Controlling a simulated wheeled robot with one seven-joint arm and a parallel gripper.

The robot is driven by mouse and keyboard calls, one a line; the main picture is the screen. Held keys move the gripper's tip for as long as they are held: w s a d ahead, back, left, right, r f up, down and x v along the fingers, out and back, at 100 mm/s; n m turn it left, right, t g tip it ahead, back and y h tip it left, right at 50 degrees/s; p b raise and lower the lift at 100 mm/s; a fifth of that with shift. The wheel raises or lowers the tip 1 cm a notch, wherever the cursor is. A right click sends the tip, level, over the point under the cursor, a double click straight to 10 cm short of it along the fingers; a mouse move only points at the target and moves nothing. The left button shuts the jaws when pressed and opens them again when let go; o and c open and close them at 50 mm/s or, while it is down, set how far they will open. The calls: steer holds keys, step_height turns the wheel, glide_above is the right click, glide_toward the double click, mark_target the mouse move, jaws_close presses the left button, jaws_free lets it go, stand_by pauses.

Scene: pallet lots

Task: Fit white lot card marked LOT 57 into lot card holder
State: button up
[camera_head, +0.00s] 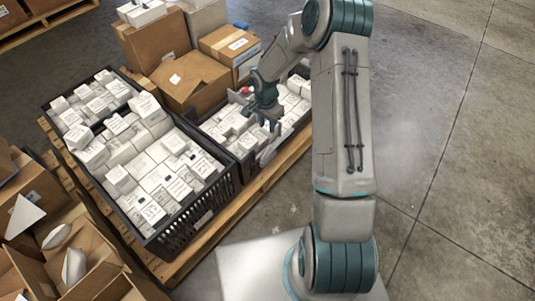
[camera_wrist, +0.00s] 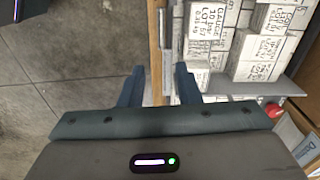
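My gripper (camera_wrist: 159,78) is open, its two dark fingers apart over the pallet's wooden edge and a grey strip beside it. Nothing clearly shows held between them. In the head view my gripper (camera_head: 268,122) hangs over the front right side of the right crate. A white printed face reading LOT 57 (camera_wrist: 212,22) lies just right of the fingers in the wrist view; I cannot tell whether it is the loose card or a box label. A narrow grey upright piece (camera_wrist: 178,38) at the crate's edge may be the card holder; its shape is unclear.
A black crate (camera_head: 196,222) full of white boxes stands on the wooden pallet (camera_head: 205,255), left of the right crate (camera_head: 248,172). Cardboard boxes (camera_head: 190,80) stand behind. Open cartons (camera_head: 90,255) are at lower left. A small red object (camera_wrist: 273,110) is near the boxes. Floor at right is clear.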

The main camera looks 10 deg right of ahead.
steer(key=b, duration=0.3)
glide_above(268, 154)
step_height(268, 154, down, 11)
steer(key=shift+m, duration=0.3)
step_height(268, 154, down, 5)
steer(key=b, duration=0.3)
steer(key=shift+w+a+f, duration=0.1)
jaws_close()
